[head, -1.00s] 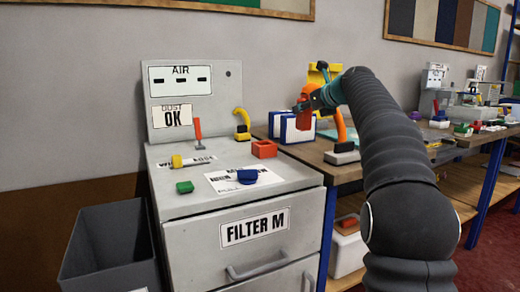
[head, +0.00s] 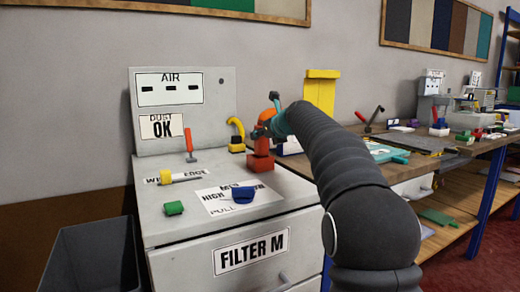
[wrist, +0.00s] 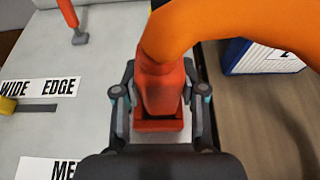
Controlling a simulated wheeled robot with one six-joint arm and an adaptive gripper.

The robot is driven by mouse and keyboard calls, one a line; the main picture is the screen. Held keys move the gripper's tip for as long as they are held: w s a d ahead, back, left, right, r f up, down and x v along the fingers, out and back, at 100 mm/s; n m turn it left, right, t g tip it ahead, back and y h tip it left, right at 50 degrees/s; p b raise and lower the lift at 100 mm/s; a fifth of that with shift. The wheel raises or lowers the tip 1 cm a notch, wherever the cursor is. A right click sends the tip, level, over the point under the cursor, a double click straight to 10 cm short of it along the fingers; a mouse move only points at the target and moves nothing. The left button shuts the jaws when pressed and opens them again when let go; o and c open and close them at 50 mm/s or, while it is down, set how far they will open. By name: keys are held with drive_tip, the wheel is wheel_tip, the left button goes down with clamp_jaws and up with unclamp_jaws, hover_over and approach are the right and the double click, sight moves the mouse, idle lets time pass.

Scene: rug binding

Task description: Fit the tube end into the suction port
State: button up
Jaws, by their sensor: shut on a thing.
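My gripper (wrist: 161,98) is shut on the red tube end (wrist: 160,90), one finger on each side. The orange tube (wrist: 230,24) bends away from it to the upper right. The red square suction port (wrist: 158,125) sits directly below the tube end, with a dark strip of its opening showing on the near side. In the head view the tube end (head: 262,145) is upright over the port (head: 261,163), with no clear gap between them. I cannot tell how deep the tube end sits in the port.
A wooden bench adjoins on the right. A dark bin (head: 92,262) stands at left.

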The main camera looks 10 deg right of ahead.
sight(263, 147)
drive_tip(key=shift+w+a+f, duration=0.1)
drive_tip(key=shift+a+f, duration=0.05)
drive_tip(key=shift+a, duration=0.2)
wheel_tip(263, 147, down, 4)
drive_tip(key=shift+f+b, duration=0.1)
drive_tip(key=shift+b, duration=0.7)
drive_tip(key=o, duration=1.2)
drive_tip(key=v, duration=1.2)
drive_tip(key=shift+b, duration=0.3)
